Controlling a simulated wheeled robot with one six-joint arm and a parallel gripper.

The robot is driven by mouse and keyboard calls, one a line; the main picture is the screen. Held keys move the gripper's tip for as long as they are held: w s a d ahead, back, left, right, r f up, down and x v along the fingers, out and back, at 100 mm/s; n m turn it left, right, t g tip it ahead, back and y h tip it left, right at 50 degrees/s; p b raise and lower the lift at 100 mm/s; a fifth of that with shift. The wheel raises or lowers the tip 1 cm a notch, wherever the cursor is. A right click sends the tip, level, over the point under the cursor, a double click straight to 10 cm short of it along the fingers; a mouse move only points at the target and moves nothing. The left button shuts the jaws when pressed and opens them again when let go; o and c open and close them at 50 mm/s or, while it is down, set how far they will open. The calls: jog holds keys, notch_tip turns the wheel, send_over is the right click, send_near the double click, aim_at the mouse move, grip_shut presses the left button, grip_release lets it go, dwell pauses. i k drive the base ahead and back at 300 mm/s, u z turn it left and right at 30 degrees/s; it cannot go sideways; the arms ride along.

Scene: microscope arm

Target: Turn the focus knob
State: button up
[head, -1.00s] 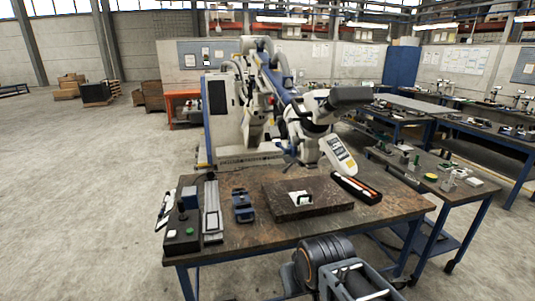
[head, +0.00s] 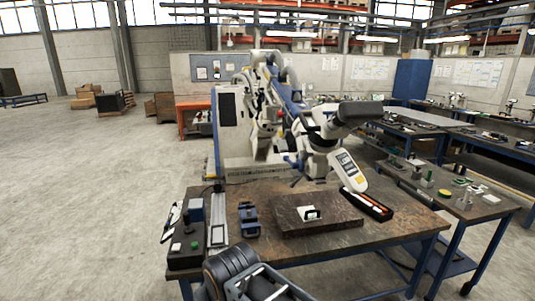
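The microscope (head: 338,150) hangs over the back of the workbench on a jointed white and blue arm. It has a dark eyepiece end and a white head with a small panel, tilted down to the right. Small blue and dark parts stick out at its left side; I cannot tell which of them is the focus knob. A dark stone plate (head: 335,222) with a small white piece on it lies below the head. Only a dark, orange-ringed joint and grey frame of my own arm show at the bottom edge. My gripper's fingers are not in view.
The workbench (head: 385,237) carries a black control box (head: 186,245), a long metal rail (head: 218,225), a blue clamp-like block (head: 249,220) and a black tray (head: 368,206) with slim tools. A side table (head: 455,205) stands at the right. Open floor lies at the left.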

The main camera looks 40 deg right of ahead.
aim_at(303, 155)
jog(key=u, duration=0.1)
jog(key=i, duration=0.75)
jog(key=z, duration=0.85)
jog(key=i, duration=0.4)
jog(key=z, duration=0.5)
